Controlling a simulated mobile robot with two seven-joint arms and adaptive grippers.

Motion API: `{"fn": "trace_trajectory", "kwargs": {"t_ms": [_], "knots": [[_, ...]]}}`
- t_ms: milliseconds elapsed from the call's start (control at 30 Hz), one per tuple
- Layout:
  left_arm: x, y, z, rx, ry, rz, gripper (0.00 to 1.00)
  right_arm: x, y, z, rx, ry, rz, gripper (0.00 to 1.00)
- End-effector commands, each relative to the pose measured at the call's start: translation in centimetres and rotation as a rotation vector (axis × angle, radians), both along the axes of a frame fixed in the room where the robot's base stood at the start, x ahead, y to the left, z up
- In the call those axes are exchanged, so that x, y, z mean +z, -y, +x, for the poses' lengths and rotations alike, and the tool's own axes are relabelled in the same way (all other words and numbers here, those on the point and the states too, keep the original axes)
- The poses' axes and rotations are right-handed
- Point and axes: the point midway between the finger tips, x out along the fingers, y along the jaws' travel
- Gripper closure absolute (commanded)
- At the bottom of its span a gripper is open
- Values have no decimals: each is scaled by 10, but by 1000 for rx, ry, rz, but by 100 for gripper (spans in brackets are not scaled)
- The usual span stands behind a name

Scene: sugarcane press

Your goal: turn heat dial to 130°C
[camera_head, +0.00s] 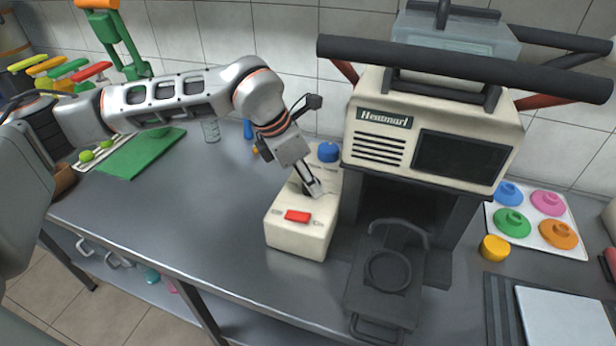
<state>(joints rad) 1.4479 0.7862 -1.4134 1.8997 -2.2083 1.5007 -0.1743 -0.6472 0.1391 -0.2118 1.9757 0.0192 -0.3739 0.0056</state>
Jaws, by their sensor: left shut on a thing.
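A cream control box (285,240) with a red button (297,216) on its front part stands on the grey counter, left of the press. My left gripper (315,189) reaches down from the upper left to the top of this box. Its fingers are shut on the heat dial at the box top, just behind the red button. The dial is mostly hidden by the fingers, and I cannot read its marks or its setting. My right gripper is not in view.
The large cream press (432,130) stands close on the right, with thick dark bars across its top. A blue knob (328,152) is behind the gripper. A white tray (540,240) with coloured lids lies at right. The grey counter (170,235) is clear at front left.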

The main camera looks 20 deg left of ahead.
Motion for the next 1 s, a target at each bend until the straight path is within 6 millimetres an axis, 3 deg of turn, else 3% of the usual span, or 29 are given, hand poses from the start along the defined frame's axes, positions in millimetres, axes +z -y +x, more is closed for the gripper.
{"fn": "trace_trajectory", "kwargs": {"t_ms": [567, 600, 667, 1000], "knots": [[0, 0, -1, 47, -2, 0, 93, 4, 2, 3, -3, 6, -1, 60], [0, 0, -1, 47, -2, 0, 69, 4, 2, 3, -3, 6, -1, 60], [0, 0, -1, 47, -2, 0, 55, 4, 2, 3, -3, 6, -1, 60], [0, 0, 0, 46, -1, -1, 55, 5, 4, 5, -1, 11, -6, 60]]}}
